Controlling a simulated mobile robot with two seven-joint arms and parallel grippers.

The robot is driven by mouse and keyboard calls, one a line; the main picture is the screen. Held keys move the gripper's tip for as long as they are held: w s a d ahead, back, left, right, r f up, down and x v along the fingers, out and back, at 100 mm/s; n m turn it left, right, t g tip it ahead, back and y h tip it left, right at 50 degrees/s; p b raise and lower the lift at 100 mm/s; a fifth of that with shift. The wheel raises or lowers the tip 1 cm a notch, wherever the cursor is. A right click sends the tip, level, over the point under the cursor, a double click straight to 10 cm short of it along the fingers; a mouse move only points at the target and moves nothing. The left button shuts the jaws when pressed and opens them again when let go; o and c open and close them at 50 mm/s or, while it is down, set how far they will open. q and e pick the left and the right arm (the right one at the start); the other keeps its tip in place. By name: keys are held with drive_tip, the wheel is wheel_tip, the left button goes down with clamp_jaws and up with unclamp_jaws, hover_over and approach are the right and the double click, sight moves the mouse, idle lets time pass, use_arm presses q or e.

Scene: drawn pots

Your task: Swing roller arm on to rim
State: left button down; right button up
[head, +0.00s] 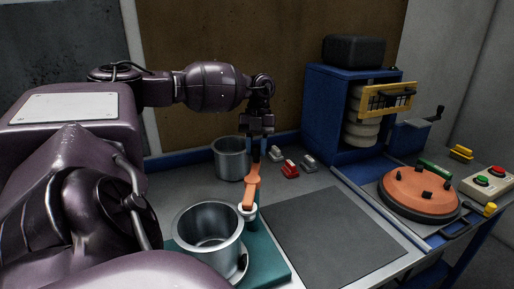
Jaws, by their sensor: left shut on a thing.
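The roller arm (253,190) is an orange bar with a pale roller (247,211) at its lower end. A grey metal pot (208,237) stands on a teal base (270,267). The roller is close beside the right side of the pot's rim (240,222); I cannot tell whether they touch. My left gripper (257,151) points down and is shut at the upper end of the roller arm, behind and above the pot. Its fingertips are small and dark, so the exact grip is hard to see. My right gripper is not in view.
Another grey pot (230,158) stands behind, left of the gripper. Small red and grey blocks (290,170) lie to its right. A dark mat (330,232) is bare. A blue cabinet (325,110), an orange disc (418,190) and a button box (488,184) are at right.

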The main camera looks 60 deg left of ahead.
use_arm(q)
drive_tip(key=shift+r, duration=0.1)
drive_tip(key=c, duration=1.1)
unclamp_jaws()
drive_tip(key=shift+c, duration=0.2)
drive_tip(key=shift+o, duration=1.4)
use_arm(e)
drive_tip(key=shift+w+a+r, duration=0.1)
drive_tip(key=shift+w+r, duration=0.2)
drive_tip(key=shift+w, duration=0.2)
use_arm(q)
drive_tip(key=shift+w+r, duration=0.15)
drive_tip(key=shift+r, duration=0.15)
drive_tip(key=v, duration=1)
drive_tip(key=shift+b, duration=0.4)
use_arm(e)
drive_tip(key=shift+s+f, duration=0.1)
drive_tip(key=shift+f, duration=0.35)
use_arm(q)
drive_tip(key=shift+a, duration=0.1)
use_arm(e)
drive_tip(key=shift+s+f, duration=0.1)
